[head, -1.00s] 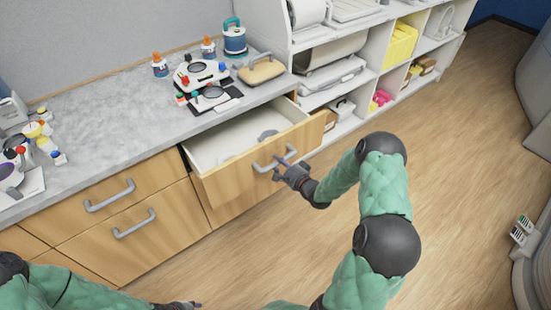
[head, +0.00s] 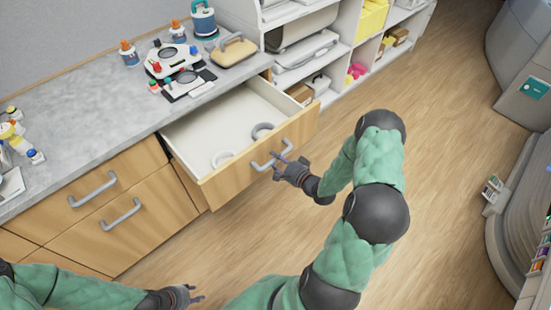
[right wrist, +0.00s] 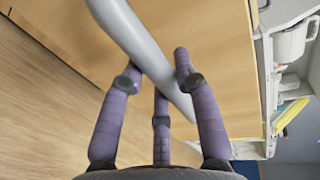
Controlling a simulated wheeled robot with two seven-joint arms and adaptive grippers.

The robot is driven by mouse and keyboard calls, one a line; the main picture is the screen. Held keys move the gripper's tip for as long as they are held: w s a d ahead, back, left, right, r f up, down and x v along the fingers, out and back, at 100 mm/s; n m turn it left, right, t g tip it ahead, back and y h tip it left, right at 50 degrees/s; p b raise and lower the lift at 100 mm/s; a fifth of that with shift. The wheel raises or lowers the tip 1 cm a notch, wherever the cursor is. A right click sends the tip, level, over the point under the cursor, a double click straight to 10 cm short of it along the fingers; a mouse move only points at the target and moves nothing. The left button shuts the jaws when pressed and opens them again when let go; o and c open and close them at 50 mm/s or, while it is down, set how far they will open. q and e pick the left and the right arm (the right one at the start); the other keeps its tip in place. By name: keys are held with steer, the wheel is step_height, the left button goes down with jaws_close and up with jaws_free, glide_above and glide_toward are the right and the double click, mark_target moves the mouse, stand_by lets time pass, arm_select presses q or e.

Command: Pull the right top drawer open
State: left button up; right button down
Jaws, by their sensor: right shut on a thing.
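The right top drawer (head: 232,178) is pulled well out from the wooden cabinet and its white inside shows. Two grey ring-shaped things (head: 262,131) lie in it. My right gripper (head: 283,165) is at the grey bar handle (head: 265,163) on the drawer front. In the right wrist view the handle (right wrist: 140,45) runs between the fingers of my right gripper (right wrist: 163,80), which are shut on it. My left gripper (head: 190,294) is low at the bottom of the head view, away from the cabinet; its fingers are too small to judge.
White shelves (head: 345,45) with bins stand to the right. The wooden floor (head: 430,150) in front is clear.

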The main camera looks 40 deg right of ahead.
steer(key=c, duration=0.9)
jaws_free()
steer(key=shift+s, duration=0.1)
steer(key=a+v, duration=0.1)
steer(key=v, duration=1)
steer(key=shift+s+d, duration=0.4)
steer(key=shift+d, duration=0.1)
steer(key=shift+w, duration=0.1)
